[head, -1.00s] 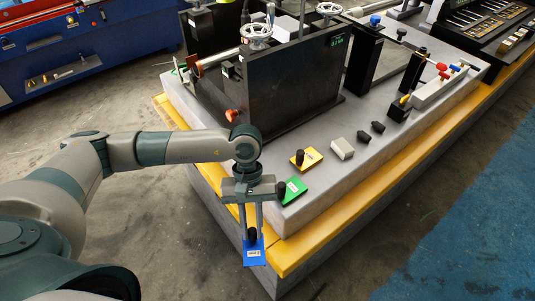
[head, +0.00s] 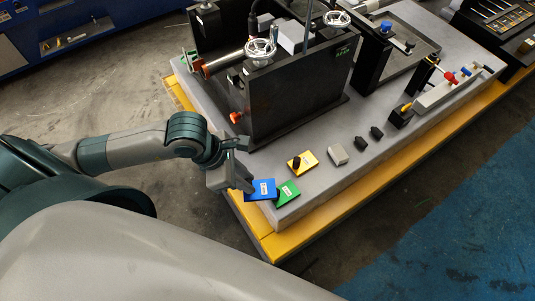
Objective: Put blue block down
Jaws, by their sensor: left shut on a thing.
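The blue block (head: 263,189) is a flat plate with a white label, at the near left corner of the grey bench top. My left gripper (head: 246,187) is shut on its left side, beside the bench's edge. The green block (head: 288,194) lies right next to the blue block, which covers part of it in the picture. I cannot tell whether the two touch, or whether the blue block rests on the bench or hangs just above it. My right gripper is not in view.
The yellow block (head: 307,162) with a black knob, a pale grey block (head: 338,154) and small black pieces (head: 361,143) lie in a row on the grey bench top (head: 335,190). A tall black fixture (head: 297,95) stands behind. A yellow edge (head: 285,246) borders the bench.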

